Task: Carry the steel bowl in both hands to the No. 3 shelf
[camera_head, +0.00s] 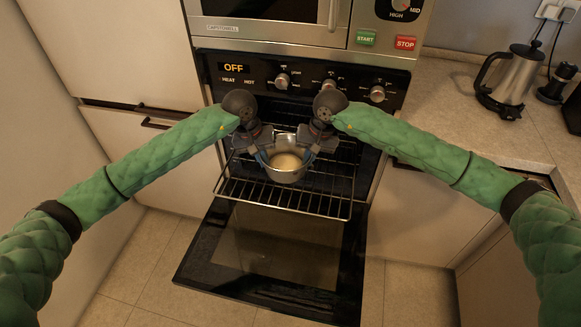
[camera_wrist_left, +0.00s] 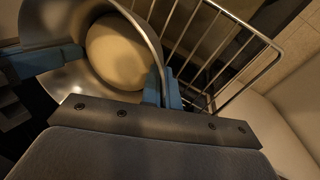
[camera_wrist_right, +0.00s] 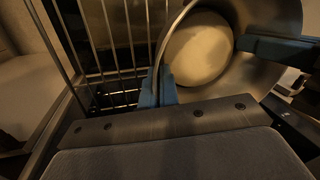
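The steel bowl (camera_head: 287,168) sits upright on the wire oven rack (camera_head: 283,196), with a pale round surface inside. My left gripper (camera_head: 262,156) is at the bowl's left side and my right gripper (camera_head: 312,156) at its right side. In the left wrist view, the blue fingers (camera_wrist_left: 125,75) are spread apart at the bowl (camera_wrist_left: 72,85). In the right wrist view, the fingers (camera_wrist_right: 205,75) are also apart, with the bowl (camera_wrist_right: 262,72) between and beyond them. Whether the fingers touch the bowl is unclear. I see no shelf number.
The oven door (camera_head: 275,262) hangs open below the rack. The control panel (camera_head: 300,84) with knobs and an OFF display is just above my grippers. A kettle (camera_head: 510,80) stands on the right counter (camera_head: 480,125). The floor beside the door is clear.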

